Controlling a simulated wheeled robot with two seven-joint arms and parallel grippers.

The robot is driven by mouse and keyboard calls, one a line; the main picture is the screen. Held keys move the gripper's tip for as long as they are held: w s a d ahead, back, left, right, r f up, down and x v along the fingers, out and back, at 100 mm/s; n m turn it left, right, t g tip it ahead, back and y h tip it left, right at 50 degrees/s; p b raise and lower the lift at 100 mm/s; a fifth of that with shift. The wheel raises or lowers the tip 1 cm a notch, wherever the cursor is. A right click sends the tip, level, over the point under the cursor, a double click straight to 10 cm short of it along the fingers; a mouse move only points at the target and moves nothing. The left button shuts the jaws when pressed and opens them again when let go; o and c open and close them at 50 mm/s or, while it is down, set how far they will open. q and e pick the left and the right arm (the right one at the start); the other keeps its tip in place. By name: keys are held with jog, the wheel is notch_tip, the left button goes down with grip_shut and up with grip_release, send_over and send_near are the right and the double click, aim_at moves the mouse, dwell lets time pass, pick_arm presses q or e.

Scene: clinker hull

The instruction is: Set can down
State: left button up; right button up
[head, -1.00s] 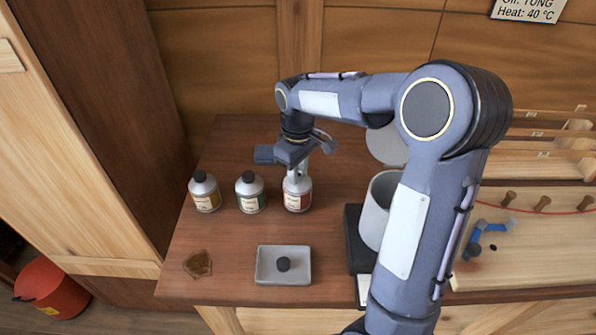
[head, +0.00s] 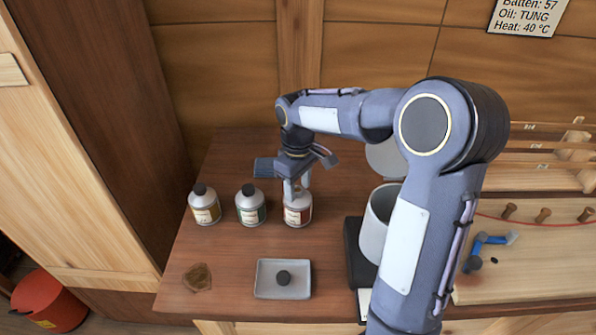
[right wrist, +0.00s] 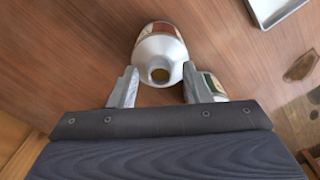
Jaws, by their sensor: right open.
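A grey can with a red-brown label (head: 298,212) stands upright on the wooden bench, at the right end of a row of three. In the right wrist view the can (right wrist: 161,50) shows its open, uncapped mouth. My right gripper (head: 297,190) is open above and around the can's top. In the right wrist view its two fingers (right wrist: 157,82) lie on either side of the can's neck, with gaps visible. The fingers partly hide the can's top in the head view. My left gripper is not in view.
Two capped cans, yellow-labelled (head: 205,208) and green-labelled (head: 250,209), stand left of it. A grey tray (head: 264,289) holding a black cap (head: 283,278) and a brown stain (head: 197,278) lie in front. A white cylinder (head: 375,228) stands right, behind my arm.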

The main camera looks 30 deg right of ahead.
notch_tip(320, 180, up, 12)
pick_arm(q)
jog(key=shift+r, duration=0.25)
pick_arm(e)
jog(key=s+a+f+m+t+y, duration=0.1)
jog(key=s+a+f+m+t, duration=0.1)
jog(key=s, duration=0.5)
jog(key=s+a+f+m+t+y, duration=0.1)
jog(key=s+a+f+m, duration=0.1)
jog(key=s, duration=0.6)
jog(key=s+a+f+m+t+y, duration=0.1)
jog(key=s+a+f+m+t, duration=0.1)
jog(key=s, duration=0.5)
jog(key=shift+s+a+f+t+y, duration=0.3)
jog(key=shift+a+f, duration=0.4)
jog(key=shift+a, duration=0.55)
jog(key=shift+w, duration=0.1)
